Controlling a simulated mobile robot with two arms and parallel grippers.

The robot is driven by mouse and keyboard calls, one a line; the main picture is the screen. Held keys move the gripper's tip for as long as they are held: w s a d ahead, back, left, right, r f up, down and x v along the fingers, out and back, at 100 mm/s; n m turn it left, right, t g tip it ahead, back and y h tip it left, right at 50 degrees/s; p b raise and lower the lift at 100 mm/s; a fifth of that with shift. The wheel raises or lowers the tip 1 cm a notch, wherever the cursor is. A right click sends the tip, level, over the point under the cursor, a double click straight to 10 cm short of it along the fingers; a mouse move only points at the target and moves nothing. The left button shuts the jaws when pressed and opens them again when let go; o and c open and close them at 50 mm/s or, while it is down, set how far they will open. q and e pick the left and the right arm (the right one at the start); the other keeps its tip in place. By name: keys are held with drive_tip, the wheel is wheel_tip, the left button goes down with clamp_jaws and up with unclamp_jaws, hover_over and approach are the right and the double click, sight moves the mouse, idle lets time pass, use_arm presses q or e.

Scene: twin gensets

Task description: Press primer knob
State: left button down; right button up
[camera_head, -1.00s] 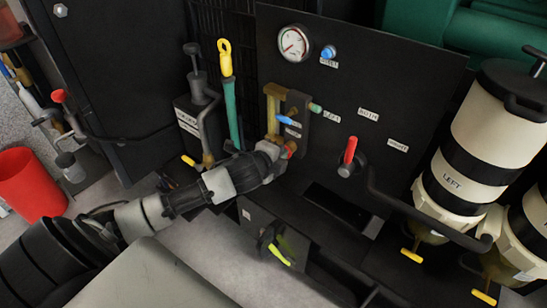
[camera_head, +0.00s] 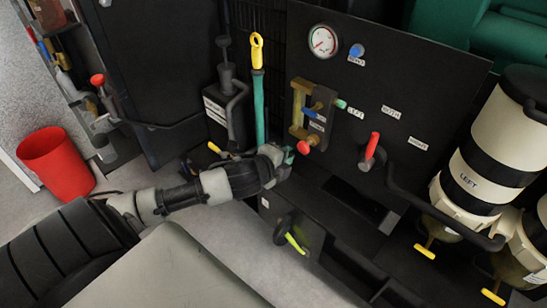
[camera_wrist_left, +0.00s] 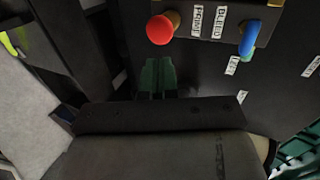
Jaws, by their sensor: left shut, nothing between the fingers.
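The primer knob (camera_head: 304,147) is a round red knob low on the brass block on the black panel. It also shows in the left wrist view (camera_wrist_left: 160,30), beside a label reading PRIME. My left gripper (camera_head: 287,158) is just left of and slightly below the knob in the head view. In the left wrist view its green fingertips (camera_wrist_left: 158,72) are together and empty, below the red knob with a visible gap. My right gripper is not in view.
A blue lever (camera_head: 312,114) sits above the knob. A red-handled selector valve (camera_head: 371,146) is to the right. A yellow-ringed dipstick (camera_head: 257,55) rises behind my left wrist. Cream filter canisters (camera_head: 478,165) stand at the right, and a red bin (camera_head: 58,165) at the left.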

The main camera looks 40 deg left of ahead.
use_arm(q)
drive_tip(key=shift+v, duration=2.55)
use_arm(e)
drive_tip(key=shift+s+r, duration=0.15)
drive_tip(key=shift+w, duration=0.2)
use_arm(q)
drive_tip(key=s+a+f+n+g+y+p, duration=0.1)
drive_tip(key=a+f+n+g+y+p, duration=0.3)
drive_tip(key=f, duration=1)
drive_tip(key=s+a+f+n+g+h+p, duration=0.1)
drive_tip(key=s+f+n, duration=0.2)
drive_tip(key=s+f, duration=0.35)
drive_tip(key=s+f+n+g+h, duration=0.1)
drive_tip(key=s+f+n+g, duration=0.2)
drive_tip(key=f, duration=0.6)
drive_tip(key=s+d+f+n+g+p, duration=0.1)
drive_tip(key=s+d+f, duration=0.3)
drive_tip(key=s, duration=0.5)
drive_tip(key=s+d+f+n+g+h+p, duration=0.1)
drive_tip(key=s+d+f+n+g, duration=0.1)
drive_tip(key=s+d+f, duration=0.3)
drive_tip(key=s+d+f+n+g+h+p, duration=0.1)
drive_tip(key=s+d+f, duration=0.4)
drive_tip(key=s, duration=0.8)
drive_tip(key=shift+s+n+g, duration=0.2)
drive_tip(key=shift+n+g, duration=0.1)
drive_tip(key=shift+n, duration=0.5)
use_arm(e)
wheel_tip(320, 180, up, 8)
